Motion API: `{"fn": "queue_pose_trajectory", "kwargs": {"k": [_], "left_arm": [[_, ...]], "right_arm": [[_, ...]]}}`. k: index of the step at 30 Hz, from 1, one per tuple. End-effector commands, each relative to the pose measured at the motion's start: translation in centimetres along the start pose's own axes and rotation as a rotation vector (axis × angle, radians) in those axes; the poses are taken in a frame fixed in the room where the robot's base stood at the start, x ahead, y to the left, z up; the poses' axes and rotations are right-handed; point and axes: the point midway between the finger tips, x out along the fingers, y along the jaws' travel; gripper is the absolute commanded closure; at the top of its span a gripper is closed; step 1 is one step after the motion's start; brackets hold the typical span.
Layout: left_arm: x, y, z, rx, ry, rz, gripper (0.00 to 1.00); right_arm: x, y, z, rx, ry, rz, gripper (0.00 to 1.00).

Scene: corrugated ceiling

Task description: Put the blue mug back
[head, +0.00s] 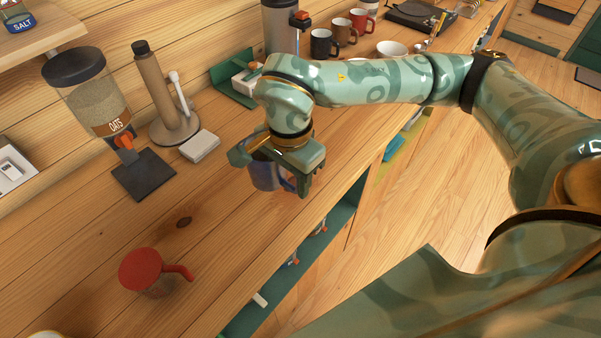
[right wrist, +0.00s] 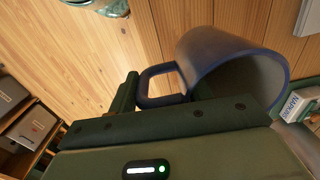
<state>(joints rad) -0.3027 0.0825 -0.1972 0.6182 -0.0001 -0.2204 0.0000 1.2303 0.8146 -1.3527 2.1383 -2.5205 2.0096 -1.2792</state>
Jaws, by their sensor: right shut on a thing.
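The blue mug (head: 264,174) is held by my right gripper (head: 284,166), which is shut on it above the wooden counter (head: 215,235). In the head view the gripper covers much of the mug; part of its body shows below the fingers. In the right wrist view the blue mug (right wrist: 222,68) shows its open mouth, and its handle is beside a finger of the gripper. I cannot tell whether the mug's bottom touches the counter. My left gripper is not in view.
A black mug (head: 322,46), a brown mug (head: 343,31) and a red mug (head: 360,20) stand in a row at the back, near a white bowl (head: 391,49). An oats dispenser (head: 84,90), a paper-roll stand (head: 160,95) and a red-lidded jug (head: 142,270) stand left.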

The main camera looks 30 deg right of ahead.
Motion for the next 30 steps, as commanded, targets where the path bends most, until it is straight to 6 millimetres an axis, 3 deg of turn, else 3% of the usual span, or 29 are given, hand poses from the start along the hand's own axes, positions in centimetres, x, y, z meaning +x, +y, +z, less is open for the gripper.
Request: {"fn": "queue_pose_trajectory", "kwargs": {"k": [4, 10, 18, 23, 30], "left_arm": [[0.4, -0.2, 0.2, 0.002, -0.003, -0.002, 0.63], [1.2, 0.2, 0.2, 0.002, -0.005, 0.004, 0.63], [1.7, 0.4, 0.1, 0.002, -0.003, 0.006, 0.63], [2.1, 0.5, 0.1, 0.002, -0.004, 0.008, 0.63], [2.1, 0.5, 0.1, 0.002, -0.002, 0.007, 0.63]], "right_arm": [[2.2, -1.5, -4.3, 0.008, 0.001, 0.004, 0.94], [6.2, -2.6, -7.3, 0.0, 0.0, 0.003, 0.93], [8.5, -3.3, -9.1, -0.002, 0.0, 0.001, 0.93], [11.0, -3.2, -8.9, -0.004, -0.002, 0.002, 0.93], [11.1, -3.2, -8.9, -0.005, 0.001, -0.001, 0.93]]}}
